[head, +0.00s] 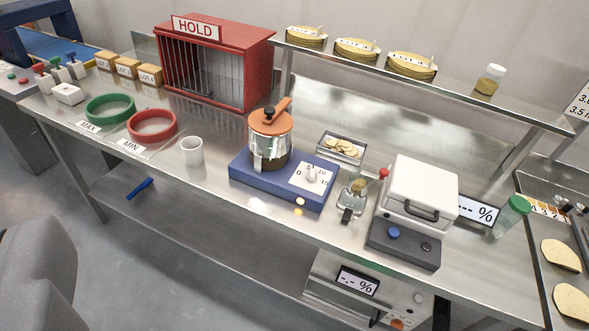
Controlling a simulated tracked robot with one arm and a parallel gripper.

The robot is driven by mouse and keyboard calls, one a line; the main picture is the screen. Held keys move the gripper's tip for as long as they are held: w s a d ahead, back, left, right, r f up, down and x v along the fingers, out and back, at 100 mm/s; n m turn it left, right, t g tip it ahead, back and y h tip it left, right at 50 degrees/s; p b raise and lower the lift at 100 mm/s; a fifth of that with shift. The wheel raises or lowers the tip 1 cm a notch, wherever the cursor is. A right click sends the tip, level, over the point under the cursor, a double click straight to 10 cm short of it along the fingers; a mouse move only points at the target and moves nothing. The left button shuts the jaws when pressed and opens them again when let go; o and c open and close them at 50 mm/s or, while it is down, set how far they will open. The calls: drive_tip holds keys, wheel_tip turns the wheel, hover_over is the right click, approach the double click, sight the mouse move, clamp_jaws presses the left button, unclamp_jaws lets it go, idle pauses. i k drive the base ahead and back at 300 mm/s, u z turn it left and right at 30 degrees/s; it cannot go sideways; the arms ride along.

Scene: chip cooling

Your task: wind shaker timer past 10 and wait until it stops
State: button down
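The shaker (240,180) is a blue base on the steel bench, near the middle of the head view. A pot with an orange lid (270,124) and a black knob stands on its left part. The timer dial (298,182) is a white plate on the right part of the base, with a pale knob (311,174) and numbers including 10 and 15. I cannot tell where the knob points. A small orange-yellow light (300,201) shows at the front of the base. My gripper is not in view.
A white cup (192,151) and green (110,108) and red (152,126) rings are left. The red HOLD cage (215,65) stands behind. A shelf runs above.

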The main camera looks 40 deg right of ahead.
sight(311, 175)
drive_tip(key=i, duration=0.85)
drive_tip(key=z, duration=0.05)
